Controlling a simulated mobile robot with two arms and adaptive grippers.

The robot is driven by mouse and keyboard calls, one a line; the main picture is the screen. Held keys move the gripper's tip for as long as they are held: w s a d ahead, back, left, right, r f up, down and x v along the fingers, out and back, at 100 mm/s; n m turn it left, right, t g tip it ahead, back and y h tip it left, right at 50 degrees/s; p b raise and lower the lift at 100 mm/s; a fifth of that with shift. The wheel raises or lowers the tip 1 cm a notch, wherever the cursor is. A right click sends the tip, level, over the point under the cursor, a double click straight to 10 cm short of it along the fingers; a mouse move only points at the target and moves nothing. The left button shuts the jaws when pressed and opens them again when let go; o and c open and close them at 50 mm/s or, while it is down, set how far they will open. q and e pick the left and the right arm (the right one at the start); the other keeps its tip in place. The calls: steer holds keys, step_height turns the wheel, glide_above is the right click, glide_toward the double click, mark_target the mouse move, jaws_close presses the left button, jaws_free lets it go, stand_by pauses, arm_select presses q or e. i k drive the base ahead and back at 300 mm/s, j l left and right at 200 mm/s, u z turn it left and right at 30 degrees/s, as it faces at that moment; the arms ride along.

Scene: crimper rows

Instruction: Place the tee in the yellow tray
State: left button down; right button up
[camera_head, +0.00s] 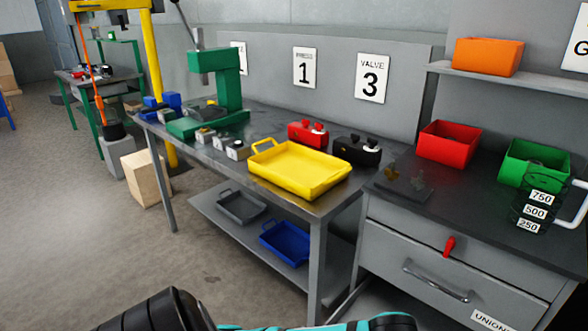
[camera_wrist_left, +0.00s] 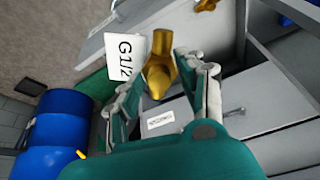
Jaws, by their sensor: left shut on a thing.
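The yellow tray (camera_head: 300,172) sits on the metal workbench in the head view. It looks empty. The tee (camera_wrist_left: 160,72) is brass-coloured and shows in the left wrist view between the fingers of my left gripper (camera_wrist_left: 160,80). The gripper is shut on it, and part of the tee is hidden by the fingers. Neither the tee nor the left gripper shows in the head view, so I cannot tell their distance from the tray. My right gripper is in neither view.
A green press (camera_head: 215,85), a red item (camera_head: 306,134) and a black item (camera_head: 357,150) stand near the tray. Grey (camera_head: 240,207) and blue (camera_head: 287,244) trays lie on the lower shelf. A drawer cabinet (camera_head: 450,265) adjoins. Blue drums (camera_wrist_left: 58,118) show in the wrist view.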

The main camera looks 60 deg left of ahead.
mark_target(284, 165)
steer(key=k+j, duration=0.1)
steer(key=j, duration=1.85)
steer(key=k+j, duration=0.15)
steer(key=j, duration=0.8)
steer(key=i+z, duration=0.05)
